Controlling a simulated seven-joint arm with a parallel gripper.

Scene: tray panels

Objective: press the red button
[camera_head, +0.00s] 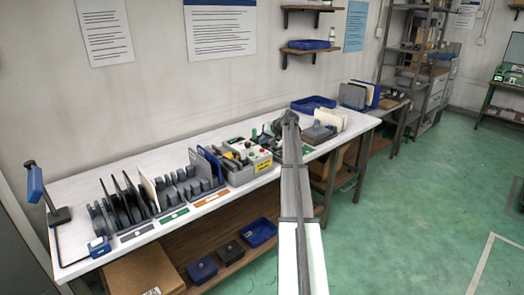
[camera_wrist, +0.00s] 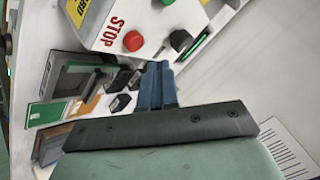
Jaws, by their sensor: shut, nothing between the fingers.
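The fingertips appear apart from the button, but I cannot tell the depth gap. In the head view my arm reaches over the bench next to the control box (camera_head: 238,177), which has a yellow label (camera_head: 263,166). My arm partly blocks that area.
A dark switch with a green edge (camera_wrist: 185,43) is close to the fingers. The white bench (camera_head: 150,165) carries grey upright racks (camera_head: 180,187) left of the box and a blue tray (camera_head: 313,103) behind. Open green floor (camera_head: 420,190) is to the right.

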